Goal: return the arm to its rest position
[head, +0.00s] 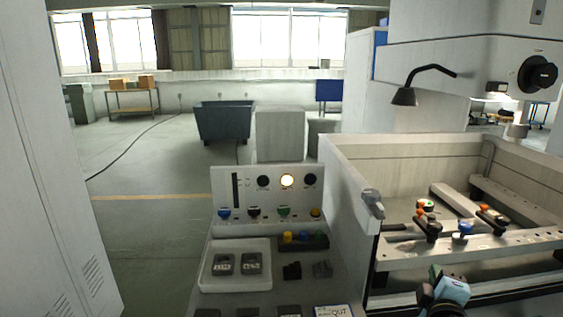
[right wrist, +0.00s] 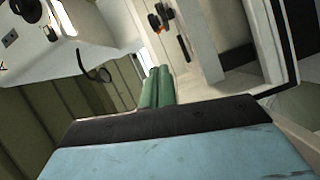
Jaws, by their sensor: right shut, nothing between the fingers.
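My right gripper (head: 435,272) shows at the bottom right of the head view, with a light blue body and dark parts. It is in front of the machine's open tank (head: 345,160), near the tank's front ledge. In the right wrist view its two green fingers (right wrist: 157,88) lie side by side, shut with nothing between them. My left arm and left gripper are not in view.
A control panel (head: 243,207) with a lit lamp stands left of the tank. Before it, a white tray (head: 238,286) holds two dark blocks. A white cabinet (head: 45,160) stands at left, with open floor beyond.

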